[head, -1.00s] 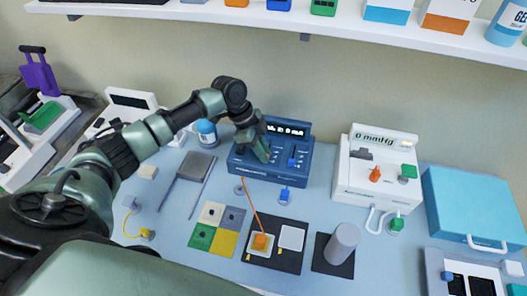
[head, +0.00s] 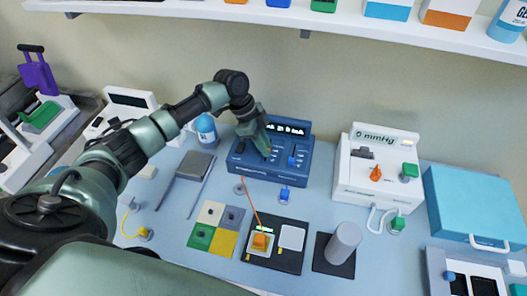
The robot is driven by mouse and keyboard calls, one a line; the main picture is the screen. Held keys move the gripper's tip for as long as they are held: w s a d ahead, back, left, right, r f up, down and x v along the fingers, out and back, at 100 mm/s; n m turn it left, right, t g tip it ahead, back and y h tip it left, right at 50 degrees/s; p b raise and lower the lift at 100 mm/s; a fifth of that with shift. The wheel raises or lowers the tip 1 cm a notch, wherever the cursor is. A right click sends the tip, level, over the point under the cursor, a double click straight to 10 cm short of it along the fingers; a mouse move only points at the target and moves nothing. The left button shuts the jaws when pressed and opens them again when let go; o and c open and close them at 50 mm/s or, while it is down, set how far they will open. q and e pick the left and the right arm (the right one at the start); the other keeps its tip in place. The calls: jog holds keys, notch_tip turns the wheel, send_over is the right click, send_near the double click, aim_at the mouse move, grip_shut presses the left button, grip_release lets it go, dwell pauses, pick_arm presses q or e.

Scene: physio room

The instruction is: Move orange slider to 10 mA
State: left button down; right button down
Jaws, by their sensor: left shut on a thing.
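A blue stimulator box (head: 240,163) with a lit display (head: 285,128) stands at the back middle of the table. The display's digits are too small to read surely. My left gripper (head: 267,152) reaches down onto the left part of its front panel. It is shut on the orange slider, which the fingers hide almost wholly. A blue slider (head: 291,161) shows on the panel, to the right of the gripper. My right gripper is not in view.
An orange lead runs from the box's front to an orange pad (head: 260,242) on a dark mat. A blue plug (head: 284,194) stands before the box. A white mmHg device (head: 375,190) stands to the right. A blue-capped bottle (head: 206,129) is behind my left arm.

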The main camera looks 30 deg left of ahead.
aim_at(256, 153)
pick_arm(q)
jog(key=c, duration=1.4)
grip_release()
jog(key=b+v, duration=0.2)
jog(key=v, duration=0.4)
jog(key=shift+s+a+r, duration=0.1)
jog(key=shift+a+r, duration=0.1)
jog(key=shift+r, duration=0.1)
jog(key=shift+a+r, duration=0.15)
jog(key=shift+r, duration=0.4)
jog(key=shift+s+f, duration=0.1)
